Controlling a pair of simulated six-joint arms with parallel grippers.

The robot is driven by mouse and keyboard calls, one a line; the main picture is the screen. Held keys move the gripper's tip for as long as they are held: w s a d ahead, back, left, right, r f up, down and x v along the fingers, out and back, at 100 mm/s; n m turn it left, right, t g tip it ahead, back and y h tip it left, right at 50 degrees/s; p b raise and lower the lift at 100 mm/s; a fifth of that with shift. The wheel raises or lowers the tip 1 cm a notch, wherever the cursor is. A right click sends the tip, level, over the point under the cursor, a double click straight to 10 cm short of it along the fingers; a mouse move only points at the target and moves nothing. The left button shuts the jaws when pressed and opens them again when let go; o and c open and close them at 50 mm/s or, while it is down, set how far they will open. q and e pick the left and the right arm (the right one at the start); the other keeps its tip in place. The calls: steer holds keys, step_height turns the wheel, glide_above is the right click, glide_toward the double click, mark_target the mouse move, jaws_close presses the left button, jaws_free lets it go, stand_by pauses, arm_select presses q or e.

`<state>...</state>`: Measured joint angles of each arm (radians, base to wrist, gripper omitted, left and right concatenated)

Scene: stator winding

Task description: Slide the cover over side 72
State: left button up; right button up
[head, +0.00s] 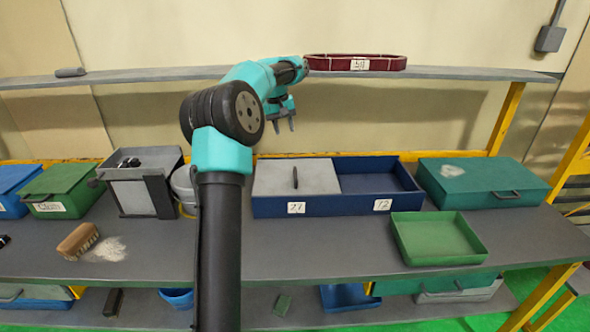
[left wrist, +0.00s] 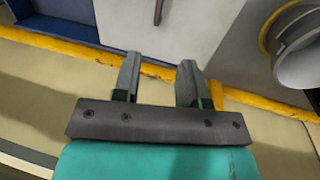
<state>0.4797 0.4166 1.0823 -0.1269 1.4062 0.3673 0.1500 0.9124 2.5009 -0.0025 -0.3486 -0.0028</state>
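A blue two-part box (head: 330,205) stands on the workbench. Its grey sliding cover (head: 277,178) with a dark upright handle (head: 295,177) lies over the left compartment, whose label (head: 296,208) looks like 27. The right compartment (head: 375,184) is uncovered, and its label (head: 382,205) looks like 72, though the first digit is unclear. My left gripper (head: 285,127) is open and empty, above and behind the box, apart from the cover. In the left wrist view its two fingers (left wrist: 157,75) are spread; the cover (left wrist: 185,25) and its handle (left wrist: 158,12) show at the top. My right gripper is not in view.
A green tray (head: 437,238) sits front right, and a closed teal box (head: 484,182) right of the blue box. A grey bucket (head: 184,184) and grey bin (head: 140,194) stand left. A dark red tray (head: 355,63) rests on the shelf above.

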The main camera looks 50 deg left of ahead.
mark_target(295, 172)
arm_select(q)
steer(key=f, duration=0.5)
steer(key=w+d+f, duration=0.1)
steer(key=f, duration=0.5)
steer(key=w+d+f, duration=0.1)
steer(key=f, duration=0.4)
steer(key=shift+w+d+f, duration=0.1)
steer(key=shift+w+f, duration=0.1)
steer(key=shift+w, duration=0.05)
jaws_close()
